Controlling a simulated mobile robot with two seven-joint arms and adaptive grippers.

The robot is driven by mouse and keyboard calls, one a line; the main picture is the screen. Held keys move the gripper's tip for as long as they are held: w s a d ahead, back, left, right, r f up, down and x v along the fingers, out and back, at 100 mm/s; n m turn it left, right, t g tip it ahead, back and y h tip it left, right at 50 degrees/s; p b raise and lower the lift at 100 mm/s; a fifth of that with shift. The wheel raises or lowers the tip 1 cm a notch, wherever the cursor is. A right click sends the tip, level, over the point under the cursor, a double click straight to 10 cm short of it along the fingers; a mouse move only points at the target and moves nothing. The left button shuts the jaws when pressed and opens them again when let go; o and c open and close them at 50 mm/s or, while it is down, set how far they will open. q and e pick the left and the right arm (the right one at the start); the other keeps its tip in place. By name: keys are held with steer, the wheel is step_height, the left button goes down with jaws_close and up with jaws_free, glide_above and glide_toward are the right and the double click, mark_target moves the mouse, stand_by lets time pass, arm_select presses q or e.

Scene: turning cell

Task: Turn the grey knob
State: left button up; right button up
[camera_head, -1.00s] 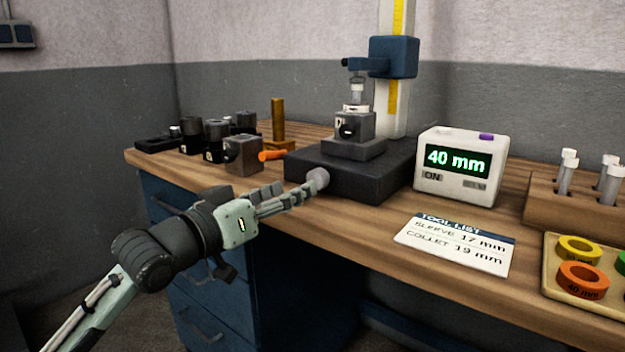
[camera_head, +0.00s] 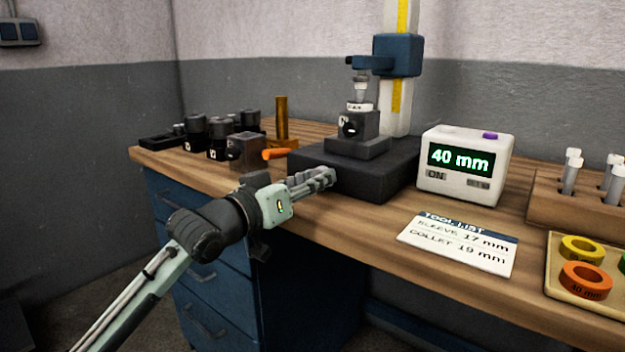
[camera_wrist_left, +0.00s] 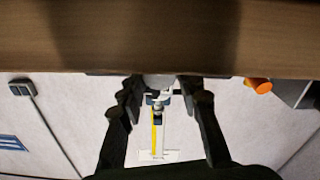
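The grey knob (camera_wrist_left: 159,81) shows in the left wrist view between the fingertips, at the front of the black base (camera_head: 372,172) of the measuring stand. My left gripper (camera_head: 328,180) reaches the front of that base in the head view, and its fingers hide the knob there. In the left wrist view the left gripper (camera_wrist_left: 160,88) is open, with one finger on each side of the knob. I cannot tell whether a finger touches it. My right gripper is in neither view.
An orange handle (camera_head: 274,154) sticks out just left of the base, beside a dark block (camera_head: 246,151). Black cylinders stand further left. A display (camera_head: 465,165) reading 40 mm stands to the right, behind the tool list card (camera_head: 458,245). The bench's front edge runs below my gripper.

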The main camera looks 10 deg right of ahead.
arm_select(q)
steer(key=c, duration=0.4)
steer(key=shift+o, duration=0.2)
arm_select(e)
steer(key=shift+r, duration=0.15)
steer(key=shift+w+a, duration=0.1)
arm_select(q)
steer(key=shift+m+p, duration=0.55)
steer(key=shift+m, duration=0.15)
steer(key=m+p, duration=0.2)
steer(key=m, duration=0.2)
steer(key=shift+m, duration=0.3)
steer(key=shift+s+d+m+p, duration=0.1)
steer(key=shift+m+p, duration=0.35)
steer(key=shift+m, duration=0.15)
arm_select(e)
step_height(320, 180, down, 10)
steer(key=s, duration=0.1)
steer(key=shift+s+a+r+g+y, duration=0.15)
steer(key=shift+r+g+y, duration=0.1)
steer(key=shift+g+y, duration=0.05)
arm_select(q)
steer(key=o, duration=1.2)
steer(key=shift+c, duration=0.2)
